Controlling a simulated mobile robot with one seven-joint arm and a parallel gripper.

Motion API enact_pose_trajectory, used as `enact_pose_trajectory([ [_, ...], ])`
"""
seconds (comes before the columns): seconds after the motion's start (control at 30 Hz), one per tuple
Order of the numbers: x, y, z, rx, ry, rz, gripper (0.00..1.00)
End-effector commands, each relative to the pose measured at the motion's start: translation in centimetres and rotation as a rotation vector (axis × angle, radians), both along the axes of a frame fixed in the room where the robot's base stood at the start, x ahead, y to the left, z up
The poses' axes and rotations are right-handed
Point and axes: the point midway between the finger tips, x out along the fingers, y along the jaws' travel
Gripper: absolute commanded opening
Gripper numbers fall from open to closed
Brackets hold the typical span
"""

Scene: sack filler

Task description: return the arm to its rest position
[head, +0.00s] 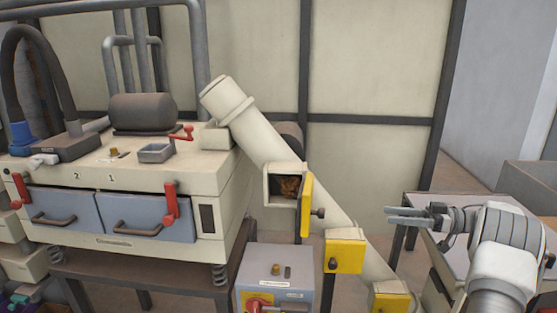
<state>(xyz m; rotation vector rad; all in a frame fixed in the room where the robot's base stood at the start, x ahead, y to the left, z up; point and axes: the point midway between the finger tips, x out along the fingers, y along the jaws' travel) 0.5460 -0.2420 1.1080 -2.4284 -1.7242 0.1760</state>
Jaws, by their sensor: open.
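My gripper (405,216) is at the right of the head view, at the end of my white and grey arm. Its fingers point left and it holds nothing. It is raised in front of a grey-topped bench, to the right of the slanting cream chute (265,150). A gap separates the fingertips from the yellow flaps of the chute.
The chute's upper yellow door (307,204) stands open on brown contents. A middle yellow flap (344,256) and a lower one (390,302) look shut. The cream machine (120,190) with blue drawers and red levers fills the left. A grey control box (275,280) stands low in the middle.

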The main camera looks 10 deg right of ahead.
Motion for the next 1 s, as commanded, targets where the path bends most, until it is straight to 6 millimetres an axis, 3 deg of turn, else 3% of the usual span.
enact_pose_trajectory([
  [0.17, 5.1, 2.6, 5.7, -0.076, -0.146, -0.187, 0.67],
  [0.3, 9.4, 4.5, 11.7, -0.145, -0.272, -0.409, 0.67],
  [0.5, 12.3, 6.4, 19.5, -0.229, -0.372, -0.723, 0.67],
  [0.67, 11.9, 7.3, 24.1, -0.292, -0.375, -0.957, 0.67],
  [0.8, 9.7, 8.0, 26.3, -0.346, -0.317, -1.137, 0.67],
  [1.0, 4.0, 9.4, 26.3, -0.429, -0.144, -1.324, 0.67],
])
